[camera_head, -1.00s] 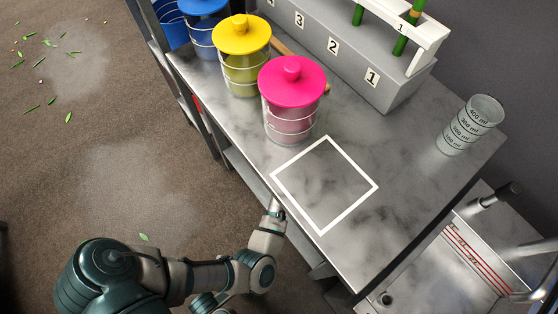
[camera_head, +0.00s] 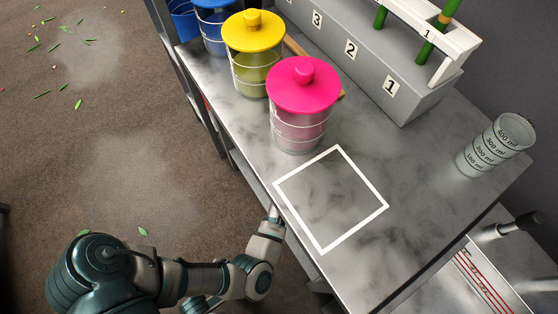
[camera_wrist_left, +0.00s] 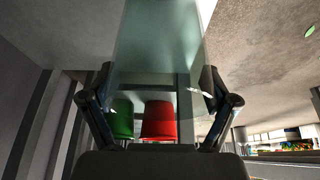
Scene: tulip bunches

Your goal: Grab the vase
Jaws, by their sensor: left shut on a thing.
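The vase (camera_wrist_left: 158,45) is a clear, pale glass vessel that fills the top middle of the left wrist view. My left gripper (camera_wrist_left: 158,80) has one dark finger on each side of it and is shut on it. The vase is see-through, and its upper end runs out of the frame. In the head view my left arm comes in at the bottom and reaches to the table's front edge; its gripper and the vase are hidden there. My right gripper is in neither view.
The marble table (camera_head: 415,165) has a bare white-outlined square (camera_head: 377,212). Pink-lidded (camera_head: 300,128), yellow-lidded (camera_head: 252,75) and blue-lidded containers stand left. A measuring cup (camera_head: 493,145) stands right, a numbered grey rack (camera_head: 420,100) behind. Red (camera_wrist_left: 160,122) and green (camera_wrist_left: 122,118) buckets show beyond the vase.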

